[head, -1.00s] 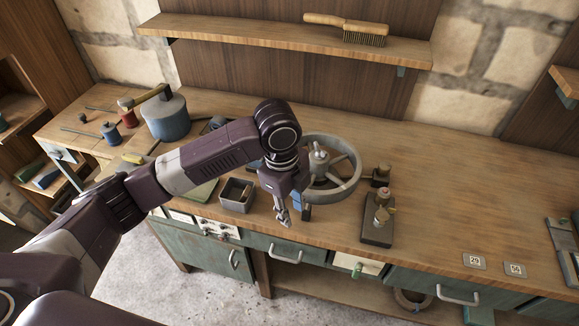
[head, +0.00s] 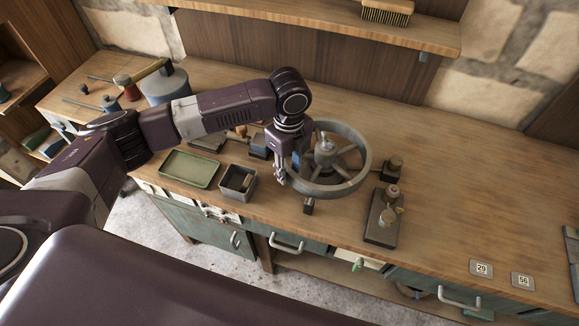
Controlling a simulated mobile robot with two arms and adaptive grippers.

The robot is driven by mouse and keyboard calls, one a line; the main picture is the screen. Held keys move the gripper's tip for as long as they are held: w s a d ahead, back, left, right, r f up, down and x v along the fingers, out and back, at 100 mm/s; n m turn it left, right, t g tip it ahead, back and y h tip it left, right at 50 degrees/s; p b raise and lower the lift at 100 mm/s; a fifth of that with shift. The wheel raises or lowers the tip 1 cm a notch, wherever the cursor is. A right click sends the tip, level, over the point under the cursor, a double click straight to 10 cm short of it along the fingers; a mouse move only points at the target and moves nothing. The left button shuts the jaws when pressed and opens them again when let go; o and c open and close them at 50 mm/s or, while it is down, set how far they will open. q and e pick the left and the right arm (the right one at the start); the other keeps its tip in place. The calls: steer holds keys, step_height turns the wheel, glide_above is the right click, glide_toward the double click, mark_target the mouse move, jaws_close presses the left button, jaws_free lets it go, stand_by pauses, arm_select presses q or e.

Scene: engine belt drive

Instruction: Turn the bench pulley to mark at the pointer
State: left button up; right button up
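The bench pulley (head: 359,150) is a large grey spoked wheel on the workbench, a little right of centre. My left gripper (head: 281,174) points down at the left side of its rim. The fingers overlap the rim in the picture; I cannot tell whether they touch it or how far they are apart. A small dark block (head: 308,207) stands at the pulley's front edge; I cannot tell whether it is the pointer. No mark on the rim can be made out. My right gripper is not in view.
A green tray (head: 190,183) and a small dark bin (head: 250,194) lie left of the pulley. A dark stand with brass fittings (head: 380,236) is to its right. Number plates (head: 482,268) lie farther right. The bench top (head: 470,190) between is clear. A shelf (head: 330,28) runs above.

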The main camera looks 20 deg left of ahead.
arm_select(q)
steer(key=shift+s, duration=0.25)
steer(key=shift+w, duration=0.15)
jaws_close()
steer(key=shift+w+a, duration=0.1)
